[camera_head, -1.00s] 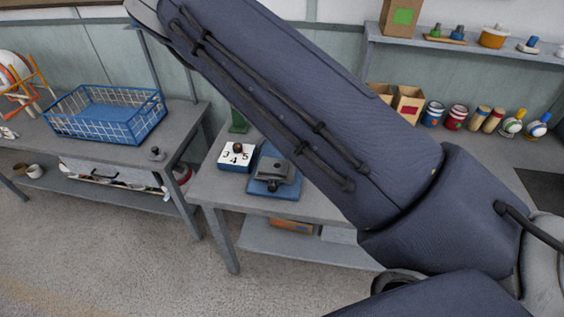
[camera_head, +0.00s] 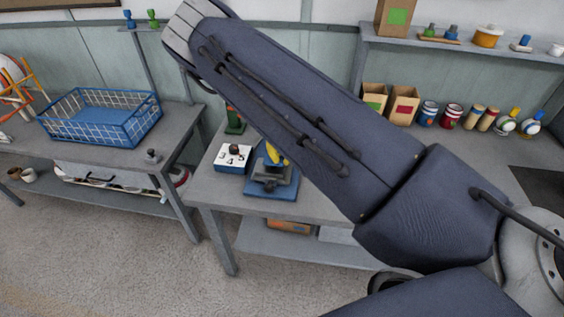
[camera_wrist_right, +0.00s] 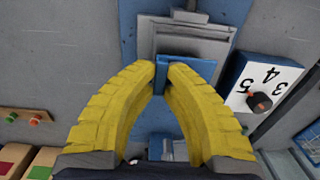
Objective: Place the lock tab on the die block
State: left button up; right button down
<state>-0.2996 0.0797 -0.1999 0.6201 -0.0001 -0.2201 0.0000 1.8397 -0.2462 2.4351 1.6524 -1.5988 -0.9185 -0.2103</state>
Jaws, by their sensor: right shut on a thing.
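My right gripper shows in the head view (camera_head: 278,154) as a bit of yellow finger beside my dark arm, just above the grey die block (camera_head: 268,174) on its blue base (camera_head: 284,192). In the right wrist view my right gripper (camera_wrist_right: 162,66) has its two yellow fingers closed at the tips on a small blue piece, seemingly the lock tab (camera_wrist_right: 161,80). The grey die block (camera_wrist_right: 192,42) lies just beyond the fingertips. I cannot tell whether the tab touches it. My left gripper is out of view.
A numbered box with a dark knob (camera_head: 234,155) stands left of the blue base. A green post (camera_head: 234,122) stands behind it. A blue wire basket (camera_head: 100,118) is on the left table. Cartons (camera_head: 403,105) and cans line the back right.

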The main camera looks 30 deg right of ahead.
jog(key=shift+f, duration=1.1)
jog(key=c, duration=1.5)
grip_release()
notch_tip(320, 180, up, 12)
jog(key=shift+s+r, duration=0.1)
